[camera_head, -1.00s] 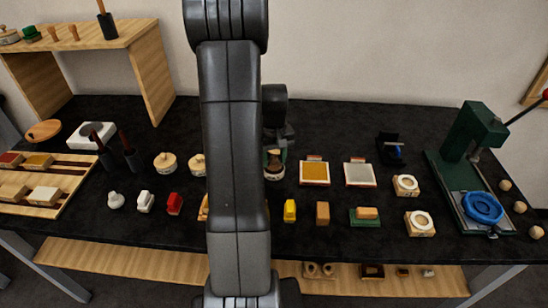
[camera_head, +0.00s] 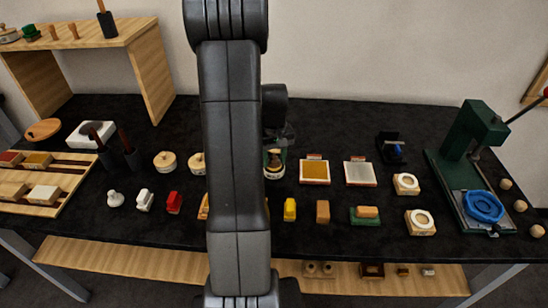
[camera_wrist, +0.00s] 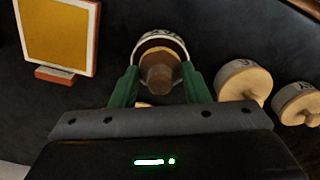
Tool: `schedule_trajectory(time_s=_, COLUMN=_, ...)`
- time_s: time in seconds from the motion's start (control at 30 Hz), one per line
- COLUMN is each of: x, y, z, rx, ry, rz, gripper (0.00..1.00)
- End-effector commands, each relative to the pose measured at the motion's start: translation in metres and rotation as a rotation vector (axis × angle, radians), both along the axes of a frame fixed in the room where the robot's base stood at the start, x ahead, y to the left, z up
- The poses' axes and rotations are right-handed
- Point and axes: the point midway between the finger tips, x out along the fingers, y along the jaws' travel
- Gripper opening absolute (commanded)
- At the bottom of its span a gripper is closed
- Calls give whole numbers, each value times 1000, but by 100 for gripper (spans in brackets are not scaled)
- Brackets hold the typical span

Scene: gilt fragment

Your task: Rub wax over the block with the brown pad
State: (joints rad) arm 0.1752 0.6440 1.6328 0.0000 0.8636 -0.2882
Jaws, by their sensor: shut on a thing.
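My gripper (camera_wrist: 159,72) has its two green fingers on either side of a round pad (camera_wrist: 158,50) with a brown knob and a white lettered band. It is shut on this pad by the knob; the lettering is only partly readable. In the head view the pad (camera_head: 274,171) shows just right of my arm, at the middle of the black table. Whether it touches the table is hard to tell. I cannot tell which block is meant.
Two similar knobbed pads (camera_head: 165,162) (camera_head: 197,163) stand to the left. A green press (camera_head: 471,131) stands at far right.

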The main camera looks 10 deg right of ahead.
Motion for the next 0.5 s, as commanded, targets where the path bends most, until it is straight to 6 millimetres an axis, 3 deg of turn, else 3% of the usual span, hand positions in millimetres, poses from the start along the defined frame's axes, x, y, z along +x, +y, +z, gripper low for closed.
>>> schedule_trajectory(time_s=0.5, x=-1, y=0, z=3, rx=2, ry=3, rz=-1, gripper=24)
